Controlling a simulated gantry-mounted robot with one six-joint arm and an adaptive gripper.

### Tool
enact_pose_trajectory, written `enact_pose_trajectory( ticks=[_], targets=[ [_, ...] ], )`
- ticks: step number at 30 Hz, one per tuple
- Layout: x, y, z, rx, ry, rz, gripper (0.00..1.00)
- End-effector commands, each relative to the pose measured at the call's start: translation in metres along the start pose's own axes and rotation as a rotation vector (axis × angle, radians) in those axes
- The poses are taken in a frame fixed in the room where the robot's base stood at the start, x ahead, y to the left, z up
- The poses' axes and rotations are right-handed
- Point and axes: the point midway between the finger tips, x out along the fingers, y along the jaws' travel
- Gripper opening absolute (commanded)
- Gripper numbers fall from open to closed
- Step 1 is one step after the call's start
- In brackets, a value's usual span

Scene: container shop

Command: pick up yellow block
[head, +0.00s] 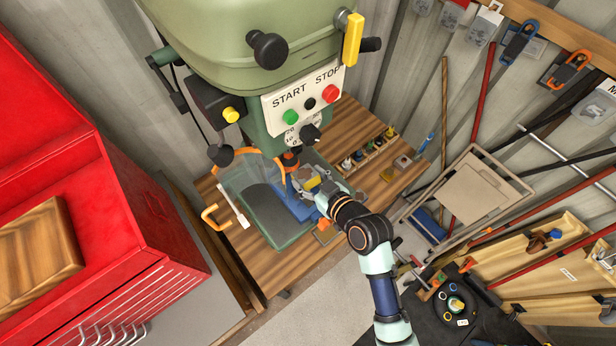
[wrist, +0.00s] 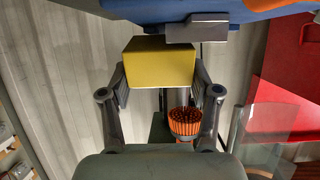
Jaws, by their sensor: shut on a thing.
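The yellow block (wrist: 158,66) sits between the two finger pads of my gripper (wrist: 158,84) in the wrist view, with a pad against each side. A grey metal piece (wrist: 196,28) and a blue body (wrist: 240,9), apparently a vise, lie just beyond the block. I cannot tell whether the block touches them. In the head view the yellow block (head: 313,183) is small and partly hidden by my gripper (head: 318,190), which is at the blue vise (head: 298,208) under the drill press.
The green drill press (head: 245,35) stands over the wooden bench (head: 345,125). A clear guard (head: 236,178) is at left. A rack of small items (head: 372,148) lines the bench's right side. A red cabinet (head: 75,170) stands left.

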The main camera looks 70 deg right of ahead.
Motion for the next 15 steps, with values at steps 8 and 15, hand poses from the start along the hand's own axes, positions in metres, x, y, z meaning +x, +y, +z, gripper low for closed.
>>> enact_pose_trajectory(
  ticks=[8,15],
  targets=[
    [-0.007,0.001,-0.019,-0.002,0.010,0.002,0.00],
    [-0.022,0.001,-0.029,0.000,0.004,0.002,0.00]
  ],
)
